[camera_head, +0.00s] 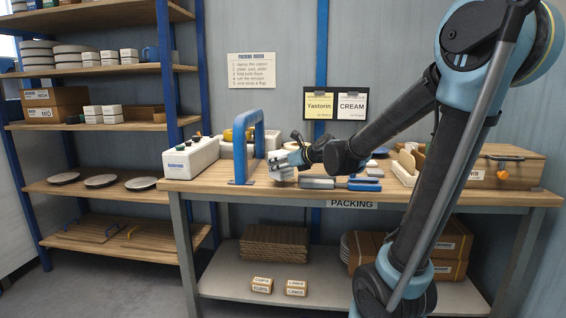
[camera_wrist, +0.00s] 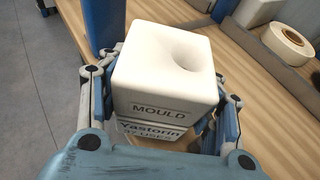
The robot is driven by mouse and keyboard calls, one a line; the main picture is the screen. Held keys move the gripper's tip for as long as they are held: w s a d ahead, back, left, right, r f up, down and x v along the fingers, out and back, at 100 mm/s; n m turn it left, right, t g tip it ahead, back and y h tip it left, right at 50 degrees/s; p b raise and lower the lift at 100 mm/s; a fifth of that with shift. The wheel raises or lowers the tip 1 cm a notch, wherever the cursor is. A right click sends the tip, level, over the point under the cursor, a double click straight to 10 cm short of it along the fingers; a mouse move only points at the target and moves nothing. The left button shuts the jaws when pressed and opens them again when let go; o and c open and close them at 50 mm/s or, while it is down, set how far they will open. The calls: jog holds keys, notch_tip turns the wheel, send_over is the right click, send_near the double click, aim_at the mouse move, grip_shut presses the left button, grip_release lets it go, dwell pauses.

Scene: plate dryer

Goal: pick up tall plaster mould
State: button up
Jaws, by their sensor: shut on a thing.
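The white plaster mould (camera_wrist: 160,80) fills the middle of the wrist view. It is a tall block with a round hollow in its top, and its front reads "MOULD" with "Yastorin" below. My gripper (camera_wrist: 166,98) has its fingers on both sides of the mould and is shut on it. In the head view my gripper (camera_head: 283,164) is low over the left part of the packing table, just right of the blue arch.
The blue arch (camera_head: 238,150) stands close on the left, with a white control box (camera_head: 190,157) beyond it. Blue-handled tools (camera_head: 340,184) lie right of the gripper on the packing table (camera_head: 230,188). A white tape roll (camera_wrist: 287,45) lies at the upper right in the wrist view.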

jog(key=s, duration=0.9)
jog(key=shift+a, duration=0.2)
